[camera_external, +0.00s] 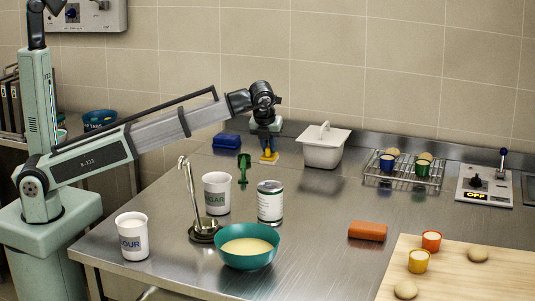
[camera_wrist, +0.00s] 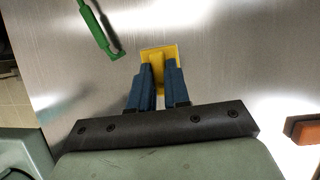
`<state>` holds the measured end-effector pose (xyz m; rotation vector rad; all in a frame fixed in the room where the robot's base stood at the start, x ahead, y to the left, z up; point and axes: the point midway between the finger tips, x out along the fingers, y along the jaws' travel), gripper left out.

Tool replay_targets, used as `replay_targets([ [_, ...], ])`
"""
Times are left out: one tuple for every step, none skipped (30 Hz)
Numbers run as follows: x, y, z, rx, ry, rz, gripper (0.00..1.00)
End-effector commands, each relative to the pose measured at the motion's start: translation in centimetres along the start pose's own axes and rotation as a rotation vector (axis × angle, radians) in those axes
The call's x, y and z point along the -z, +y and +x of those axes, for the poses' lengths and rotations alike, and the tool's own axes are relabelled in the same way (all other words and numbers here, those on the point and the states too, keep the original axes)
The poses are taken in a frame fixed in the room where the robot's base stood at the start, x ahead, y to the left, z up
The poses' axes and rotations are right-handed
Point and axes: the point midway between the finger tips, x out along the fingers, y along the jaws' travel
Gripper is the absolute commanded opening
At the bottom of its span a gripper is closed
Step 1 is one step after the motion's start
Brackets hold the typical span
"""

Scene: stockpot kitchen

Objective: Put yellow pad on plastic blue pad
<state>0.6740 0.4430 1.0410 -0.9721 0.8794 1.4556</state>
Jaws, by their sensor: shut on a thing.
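The yellow pad (camera_external: 269,157) is at the back of the steel counter, under my gripper (camera_external: 267,148). In the wrist view my gripper's blue fingers (camera_wrist: 160,75) point down and are shut on the yellow pad (camera_wrist: 160,55), partly covering it. The pad is at or just above the counter; I cannot tell whether it touches. The plastic blue pad (camera_external: 227,141) lies flat to the left of my gripper, near the back edge, with nothing on it. It does not show in the wrist view.
A green tool (camera_external: 243,168) stands or lies just left of my gripper. A white basin (camera_external: 325,150) is close on the right. Sugar cup (camera_external: 216,194), can (camera_external: 270,203), ladle stand (camera_external: 204,230) and teal bowl (camera_external: 246,259) are nearer the front. An orange block (camera_external: 367,231) is front right.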

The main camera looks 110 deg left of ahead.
Motion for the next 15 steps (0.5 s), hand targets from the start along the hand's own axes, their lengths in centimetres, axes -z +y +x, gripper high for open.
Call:
replay_targets([
  [-1.4, 0.9, 0.5, -0.008, -0.001, -0.022, 0.0],
  [-2.3, 1.4, 0.8, -0.013, -0.001, -0.034, 0.0],
  [-3.4, 2.2, 1.3, -0.02, -0.001, -0.052, 0.0],
  [-4.3, 2.8, 1.6, -0.025, -0.001, -0.066, 0.0],
  [-5.2, 3.4, 1.9, -0.03, -0.002, -0.079, 0.0],
  [-6.3, 4.2, 2.3, -0.036, -0.002, -0.098, 0.0],
  [-7.2, 4.9, 2.6, -0.041, -0.002, -0.111, 0.0],
  [-8.0, 5.5, 2.9, -0.046, -0.003, -0.125, 0.0],
  [-9.2, 6.4, 3.3, -0.053, -0.003, -0.143, 0.0],
  [-10.0, 7.1, 3.5, -0.058, -0.003, -0.156, 0.0],
  [-10.8, 7.7, 3.8, -0.063, -0.004, -0.17, 0.0],
  [-11.9, 8.6, 4.2, -0.069, -0.004, -0.188, 0.0],
  [-12.8, 9.3, 4.4, -0.074, -0.005, -0.201, 0.0],
  [-13.6, 10.0, 4.7, -0.079, -0.005, -0.215, 0.0],
  [-14.7, 11.0, 5.0, -0.086, -0.006, -0.233, 0.0],
])
